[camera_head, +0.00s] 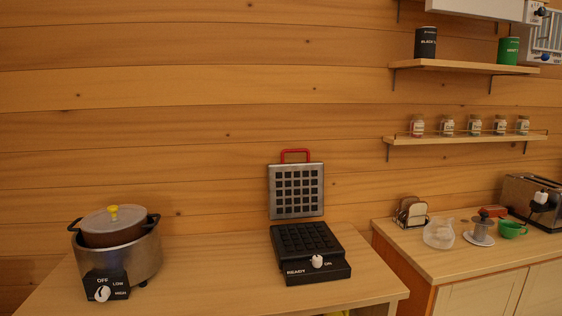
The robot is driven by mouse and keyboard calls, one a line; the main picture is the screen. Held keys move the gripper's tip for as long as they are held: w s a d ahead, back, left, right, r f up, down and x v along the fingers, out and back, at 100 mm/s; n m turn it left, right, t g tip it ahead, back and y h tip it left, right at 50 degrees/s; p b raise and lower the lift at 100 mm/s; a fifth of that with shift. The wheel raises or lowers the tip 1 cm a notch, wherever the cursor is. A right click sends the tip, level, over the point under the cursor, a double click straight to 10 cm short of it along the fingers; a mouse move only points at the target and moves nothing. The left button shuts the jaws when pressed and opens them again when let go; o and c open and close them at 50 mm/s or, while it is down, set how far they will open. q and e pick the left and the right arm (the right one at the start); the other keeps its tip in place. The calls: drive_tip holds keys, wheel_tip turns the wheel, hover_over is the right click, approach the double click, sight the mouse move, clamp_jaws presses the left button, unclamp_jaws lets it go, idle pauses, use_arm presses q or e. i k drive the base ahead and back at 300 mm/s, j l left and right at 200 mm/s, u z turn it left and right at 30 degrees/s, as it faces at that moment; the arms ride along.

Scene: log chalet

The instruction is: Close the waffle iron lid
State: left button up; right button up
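The waffle iron (312,266) sits on the wooden table in the middle of the head view. Its black base shows a grid plate, a white knob and the word READY on the front. Its lid (297,212) is open and stands upright at the back, with its grid of dark squares facing me. A red handle (295,151) is on the lid's top edge. Neither of my grippers is in view.
A slow cooker (118,259) with a lidded pot stands at the table's left. A separate counter (470,262) at the right holds a toast rack, glass jug, green cup and toaster (535,200). Wall shelves hang above it. The table between cooker and waffle iron is clear.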

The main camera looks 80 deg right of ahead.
sight(295, 191)
drive_tip(key=z, duration=2.85)
